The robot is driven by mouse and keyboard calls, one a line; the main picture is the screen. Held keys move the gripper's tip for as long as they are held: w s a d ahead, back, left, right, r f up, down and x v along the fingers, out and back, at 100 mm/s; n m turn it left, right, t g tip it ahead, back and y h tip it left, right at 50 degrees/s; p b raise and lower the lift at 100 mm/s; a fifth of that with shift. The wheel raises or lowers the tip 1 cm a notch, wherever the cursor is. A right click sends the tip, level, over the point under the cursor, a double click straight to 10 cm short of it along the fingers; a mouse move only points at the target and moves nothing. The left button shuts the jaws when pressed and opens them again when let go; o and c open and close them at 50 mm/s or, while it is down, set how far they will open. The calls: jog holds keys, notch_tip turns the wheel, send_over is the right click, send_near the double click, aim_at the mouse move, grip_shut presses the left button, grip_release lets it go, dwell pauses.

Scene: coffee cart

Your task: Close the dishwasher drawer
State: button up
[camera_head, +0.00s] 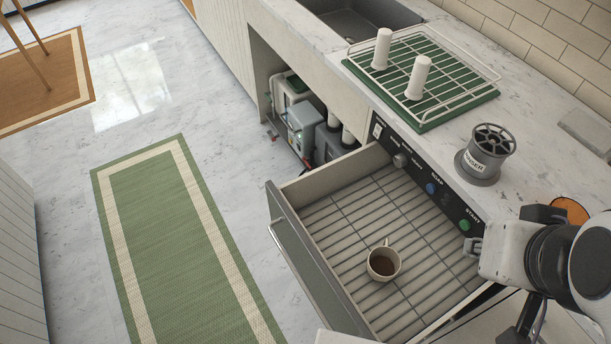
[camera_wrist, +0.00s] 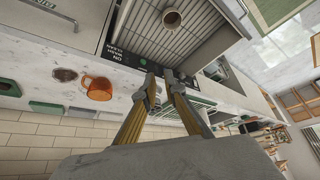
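The dishwasher drawer is pulled out from under the counter, its grey front (camera_head: 308,268) standing well clear of the cabinet. A handle (camera_head: 284,252) runs along that front. Inside, a pale mug (camera_head: 384,262) with brown liquid stands upright on the slatted rack (camera_head: 345,225). In the wrist view the drawer rack (camera_wrist: 205,42) and mug (camera_wrist: 171,19) show at the top. My gripper (camera_wrist: 162,78) is empty, with a narrow gap between its fingertips, near the counter edge and control panel. In the head view my arm is at the lower right; its fingertips are not clear there.
A control panel (camera_head: 425,182) with buttons lies along the counter edge above the drawer. On the counter are a green-based drying rack (camera_head: 440,120), a grey cylinder (camera_head: 485,155) and an orange cup (camera_wrist: 98,88). Floor beyond the drawer front is clear, with a green rug (camera_head: 180,240).

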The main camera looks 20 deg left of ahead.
jog(key=shift+a+f, duration=0.1)
jog(key=shift+a, duration=0.25)
grip_shut()
jog(key=w+a+f+n+h, duration=0.1)
jog(key=w+a+f+n, duration=0.1)
jog(key=a+f+n, duration=0.7)
jog(key=w+a+f+n+g+h, duration=0.1)
jog(key=w+a+f+n, duration=0.2)
jog(key=a+f+n, duration=0.6)
jog(key=w+a+f+n+g+h, duration=0.1)
jog(key=w+a+f+n, duration=0.1)
jog(key=a+f+n, duration=0.7)
jog(key=a+f, duration=0.1)
jog(key=a, duration=0.5)
jog(key=shift+w+f, duration=0.25)
jog(key=shift+w, duration=0.05)
jog(key=shift+f, duration=0.15)
send_near(300, 252)
jog(key=shift+x, duration=2.3)
jog(key=shift+w, duration=0.1)
